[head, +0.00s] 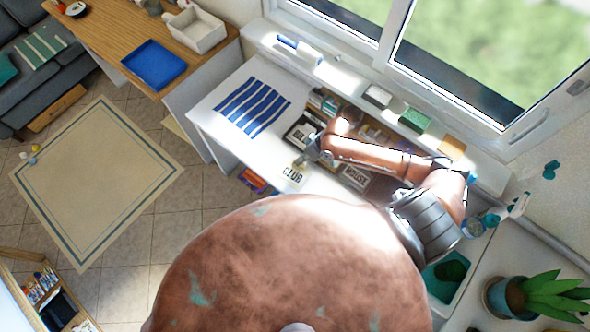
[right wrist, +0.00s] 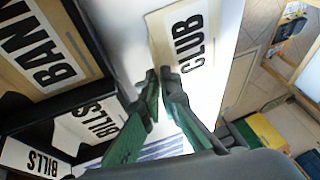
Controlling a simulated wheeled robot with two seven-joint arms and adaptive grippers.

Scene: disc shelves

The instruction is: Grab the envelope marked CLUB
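The pale envelope marked CLUB (head: 292,175) is at the front of the white desk in the head view. It shows large in the right wrist view (right wrist: 190,42), its black letters running up the picture. My right gripper (head: 311,156) reaches down to its back edge. In the right wrist view the fingertips (right wrist: 159,74) are close together at the envelope's edge and look closed on it. Parts of the fingers' contact are hard to make out. My left gripper is not in view.
A blue-striped cloth (head: 252,106) lies on the desk to the left. The window sill behind holds several small boxes. A potted plant (head: 535,297) stands at right.

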